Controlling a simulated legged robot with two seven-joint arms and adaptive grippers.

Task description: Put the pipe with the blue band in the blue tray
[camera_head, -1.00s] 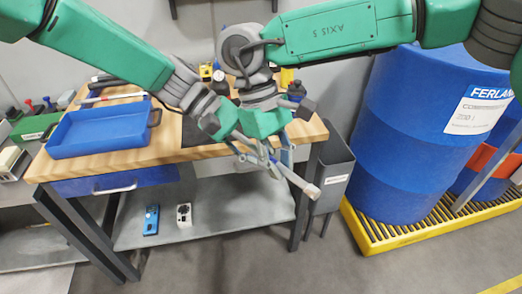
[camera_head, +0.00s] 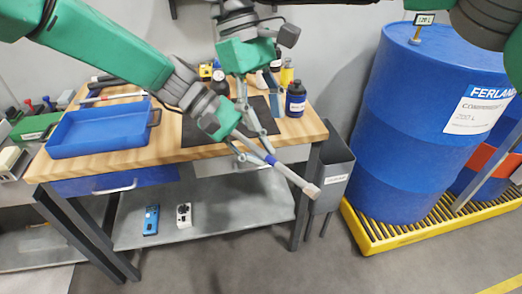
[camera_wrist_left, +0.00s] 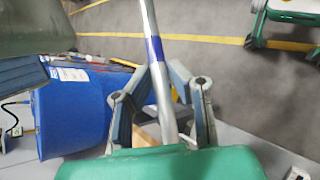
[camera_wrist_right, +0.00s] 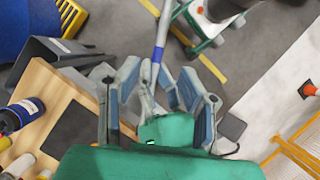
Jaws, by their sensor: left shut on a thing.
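The grey pipe (camera_head: 293,178) with a blue band (camera_head: 271,159) is held over the front right of the bench, slanting down to the right to a pale end. My left gripper (camera_head: 256,150) is shut on it close to the band; the pipe also shows in the left wrist view (camera_wrist_left: 149,20) and right wrist view (camera_wrist_right: 164,25). My right gripper (camera_head: 263,115) is open just above and behind the left one, its fingers apart with the left gripper between them in the right wrist view. The blue tray (camera_head: 100,131) lies empty on the bench's left side.
The wooden bench (camera_head: 185,152) carries a dark mat and several bottles, including a dark blue one (camera_head: 295,100) at the right. A grey bin (camera_head: 334,170) and a large blue drum (camera_head: 420,130) stand right of it. Air between pipe and tray looks clear.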

